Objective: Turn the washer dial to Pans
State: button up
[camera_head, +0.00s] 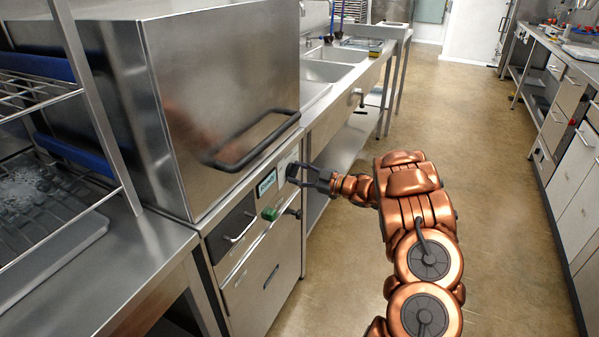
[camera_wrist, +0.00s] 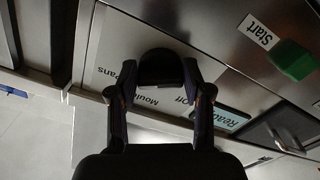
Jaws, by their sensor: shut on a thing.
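The black dial (camera_wrist: 160,68) sits on the washer's front panel between my fingers in the wrist view. My gripper (camera_wrist: 160,90) is shut on the dial, one finger on each side. The labels "Pans" (camera_wrist: 127,74), "Mould…" partly covered, and "Off" show around the dial. Which label the dial points to cannot be told. In the head view my gripper (camera_head: 302,174) reaches the front panel of the steel washer (camera_head: 210,100), and the dial is mostly hidden by the fingers.
A "Ready" display (camera_head: 267,183) is beside the dial. A green button (camera_head: 270,213) labelled "Start" (camera_wrist: 258,32) sticks out nearby. The washer's dark bar handle (camera_head: 255,145) juts out above the panel. Sinks (camera_head: 325,70) stand beyond; the aisle floor (camera_head: 450,120) is clear.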

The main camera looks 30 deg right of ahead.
jog(key=shift+w+a+r, duration=0.15)
jog(key=shift+w+r, duration=0.05)
jog(key=shift+r, duration=0.1)
jog(key=o, duration=0.7)
jog(key=shift+o, duration=1.1)
jog(key=shift+w+a+f, duration=0.1)
jog(key=shift+a, duration=0.05)
jog(key=shift+o, duration=1.1)
jog(key=shift+d, duration=0.2)
jog(key=shift+f, duration=0.1)
jog(key=shift+s+d, duration=0.1)
jog(key=shift+s, duration=0.1)
jog(key=v, duration=1.2)
jog(key=shift+w, duration=0.1)
